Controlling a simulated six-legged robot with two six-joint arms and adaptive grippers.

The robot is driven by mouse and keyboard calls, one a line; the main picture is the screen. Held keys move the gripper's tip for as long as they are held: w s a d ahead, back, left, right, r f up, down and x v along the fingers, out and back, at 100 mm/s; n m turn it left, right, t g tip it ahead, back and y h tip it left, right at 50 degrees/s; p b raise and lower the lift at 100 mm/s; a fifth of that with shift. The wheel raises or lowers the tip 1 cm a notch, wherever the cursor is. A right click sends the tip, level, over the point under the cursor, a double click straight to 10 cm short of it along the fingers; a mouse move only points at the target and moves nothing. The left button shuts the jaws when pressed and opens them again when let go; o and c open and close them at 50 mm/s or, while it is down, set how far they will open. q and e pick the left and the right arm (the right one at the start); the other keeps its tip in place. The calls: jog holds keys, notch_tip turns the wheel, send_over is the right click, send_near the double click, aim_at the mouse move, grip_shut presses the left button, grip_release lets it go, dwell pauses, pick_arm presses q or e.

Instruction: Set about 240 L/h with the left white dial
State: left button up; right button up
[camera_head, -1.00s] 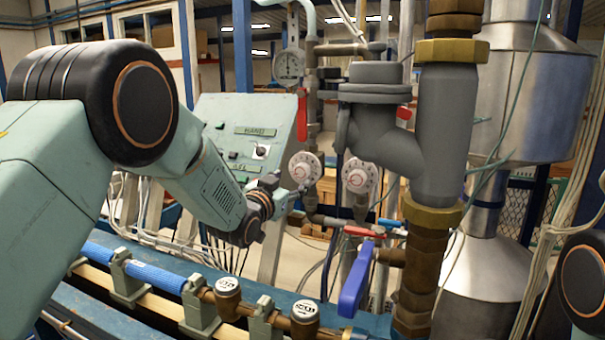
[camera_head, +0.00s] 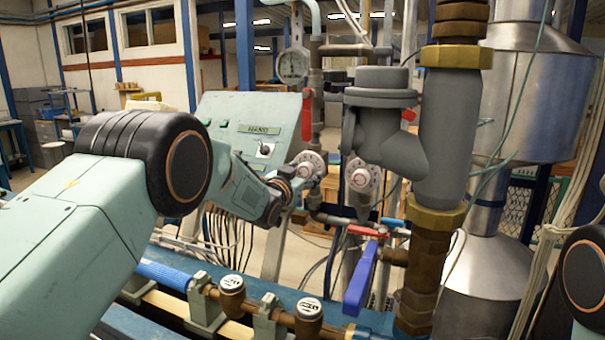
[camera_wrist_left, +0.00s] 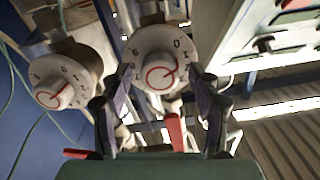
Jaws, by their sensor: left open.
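The left white dial (camera_head: 307,166) is a round white disc with a red ring and markings, on a pipe beside the sloped panel. In the left wrist view it (camera_wrist_left: 150,47) shows large, between and just beyond the fingers. My left gripper (camera_head: 299,183) is at this dial, partly covering its lower left edge. In the left wrist view my left gripper (camera_wrist_left: 162,82) is open, with one finger on each side of the knob; I cannot tell whether they touch it. The right white dial (camera_head: 362,176) is apart from the gripper, and also shows in the left wrist view (camera_wrist_left: 52,92).
A green sloped panel (camera_head: 243,125) stands left of the dials. A grey valve body (camera_head: 375,130) and thick pipe stand close on the right. A blue lever (camera_head: 360,280) and red handle (camera_head: 362,231) are below. A round gauge (camera_head: 292,65) is above.

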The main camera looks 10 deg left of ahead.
pick_arm(q)
jog(key=shift+w+d, duration=0.15)
jog(key=shift+d, duration=0.1)
jog(key=shift+c, duration=0.5)
jog(key=shift+a, duration=0.4)
jog(key=c, duration=0.4)
jog(key=shift+d+r, duration=0.1)
jog(key=shift+d, duration=0.1)
jog(key=c, duration=0.5)
jog(key=shift+c, duration=0.9)
jog(key=shift+a+m+b, duration=0.1)
jog(key=shift+m+b, duration=1.2)
jog(key=shift+b, duration=0.1)
jog(key=m+b, duration=0.3)
jog(key=shift+m, duration=0.3)
jog(key=m+b, duration=1.4)
jog(key=b, duration=0.1)
jog(key=shift+s+m, duration=0.2)
jog(key=shift+m, duration=0.1)
jog(key=m+b, duration=0.3)
jog(key=m, duration=0.1)
jog(key=shift+r, duration=0.1)
jog(key=m+b, duration=0.2)
jog(key=m, duration=0.3)
jog(key=m+b, duration=0.2)
jog(key=m, duration=0.3)
jog(key=m+b, duration=0.1)
jog(key=m, duration=0.4)
jog(key=shift+r, duration=0.1)
jog(key=shift+m, duration=0.3)
